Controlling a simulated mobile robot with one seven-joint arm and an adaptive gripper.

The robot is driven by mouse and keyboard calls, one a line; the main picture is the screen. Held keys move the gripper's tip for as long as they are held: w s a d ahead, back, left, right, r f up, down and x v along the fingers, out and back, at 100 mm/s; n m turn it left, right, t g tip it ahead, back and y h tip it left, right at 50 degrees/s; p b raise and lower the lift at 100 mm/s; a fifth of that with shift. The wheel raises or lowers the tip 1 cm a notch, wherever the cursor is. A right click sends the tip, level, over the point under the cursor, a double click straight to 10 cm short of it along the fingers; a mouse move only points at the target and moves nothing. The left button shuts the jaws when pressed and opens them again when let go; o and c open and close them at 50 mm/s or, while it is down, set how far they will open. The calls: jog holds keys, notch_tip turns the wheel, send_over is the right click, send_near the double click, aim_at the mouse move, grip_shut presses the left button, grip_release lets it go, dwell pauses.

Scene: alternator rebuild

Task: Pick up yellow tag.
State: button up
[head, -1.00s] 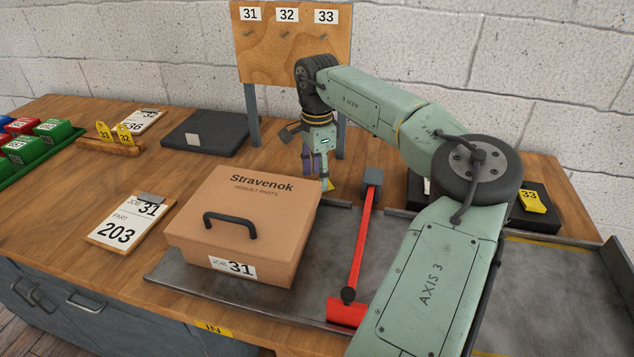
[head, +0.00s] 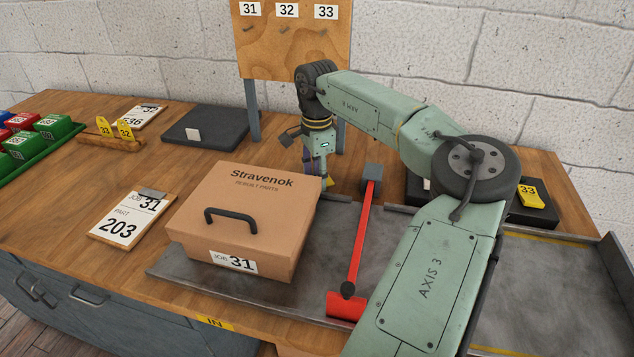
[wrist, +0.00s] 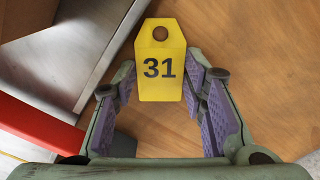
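A yellow tag (wrist: 161,66) printed 31, with a hole at one end, shows face-up against the wooden bench in the wrist view. In the head view only a small yellow bit of it (head: 328,182) shows, behind the box's right edge. My gripper (wrist: 162,72) is open, with its purple-padded fingers on either side of the tag's lower part. I cannot tell whether the pads touch the tag. In the head view my gripper (head: 322,175) points down behind the box, its fingertips partly hidden.
A brown Stravenok box (head: 245,220) stands in front of my gripper on a metal tray (head: 180,268). A red-handled tool (head: 358,245) lies to its right. A pegboard (head: 293,50) labelled 31, 32, 33 stands behind. Other yellow tags sit in a wooden holder (head: 108,145) and at right (head: 531,196).

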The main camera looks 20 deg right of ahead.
jog(key=c, duration=0.3)
jog(key=shift+c, duration=0.2)
notch_tip(320, 180, up, 10)
jog(key=b, duration=0.2)
jog(key=shift+r+b, duration=0.15)
jog(key=shift+b, duration=0.15)
